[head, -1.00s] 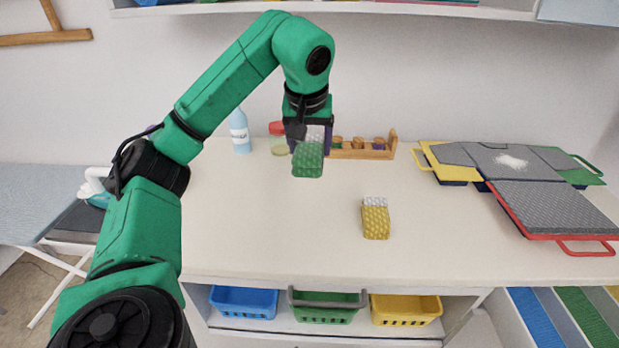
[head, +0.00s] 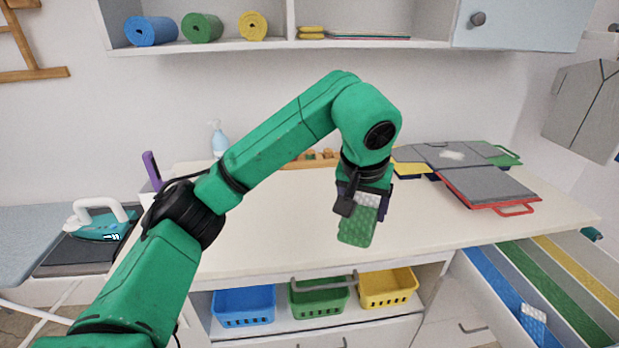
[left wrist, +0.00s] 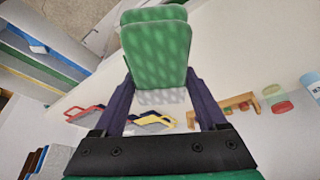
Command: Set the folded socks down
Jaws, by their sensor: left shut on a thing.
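My left gripper (head: 364,197) is shut on the folded green socks (head: 357,226), which have a white end, and holds them over the front part of the white table (head: 270,220). The green socks also show between the dark fingers in the left wrist view (left wrist: 157,48). A folded blue sock pair (head: 534,318) with a white end lies in the blue strip of the open drawer (head: 560,275) at the right, which has blue, green and yellow strips. The yellow socks are not visible now. My right gripper is not in view.
Blue (head: 244,306), green (head: 319,300) and yellow (head: 388,288) baskets stand on the shelf below the table. Folding boards (head: 487,184) lie at the table's back right. An iron (head: 97,219) stands at the left. The table's left middle is clear.

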